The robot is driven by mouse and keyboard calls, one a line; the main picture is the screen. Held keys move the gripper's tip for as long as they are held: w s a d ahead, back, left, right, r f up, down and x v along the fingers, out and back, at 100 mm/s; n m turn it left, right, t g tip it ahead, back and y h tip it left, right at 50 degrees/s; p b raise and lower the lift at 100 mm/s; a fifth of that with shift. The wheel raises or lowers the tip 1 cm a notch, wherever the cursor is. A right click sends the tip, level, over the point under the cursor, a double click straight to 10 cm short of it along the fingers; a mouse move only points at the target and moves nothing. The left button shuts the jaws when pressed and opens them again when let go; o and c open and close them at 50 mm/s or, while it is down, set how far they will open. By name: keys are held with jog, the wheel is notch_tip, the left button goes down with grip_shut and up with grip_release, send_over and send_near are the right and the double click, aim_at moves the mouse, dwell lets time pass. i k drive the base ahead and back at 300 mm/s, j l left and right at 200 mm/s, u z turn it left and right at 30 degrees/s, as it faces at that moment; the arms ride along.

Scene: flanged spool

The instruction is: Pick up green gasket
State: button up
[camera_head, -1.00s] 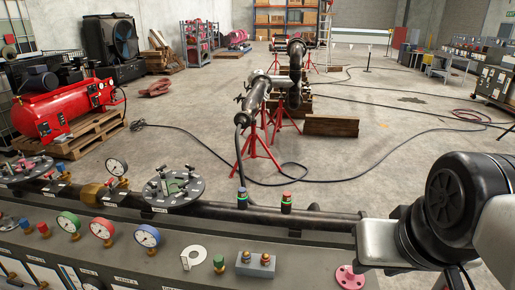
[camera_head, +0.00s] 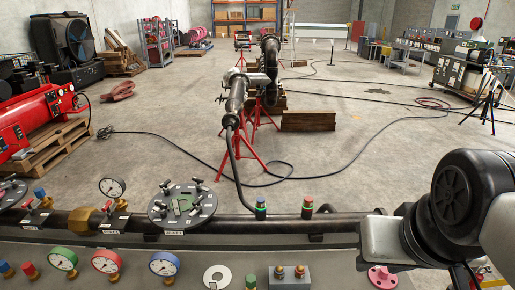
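My gripper is out of view; only black and silver links of my arm show at the right edge, well to the right of the plate.
A dark horizontal pipe (camera_head: 340,222) runs along the bench. A white ring (camera_head: 211,273), a grey block with two studs (camera_head: 289,281) and a pink flange (camera_head: 382,276) lie at the front. Gauges stand at the left. Beyond, red stands hold a large pipe; cables cross the open floor.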

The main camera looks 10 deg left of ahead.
aim_at(175, 205)
jog(key=j+z, duration=0.1)
jog(key=j, duration=2.25)
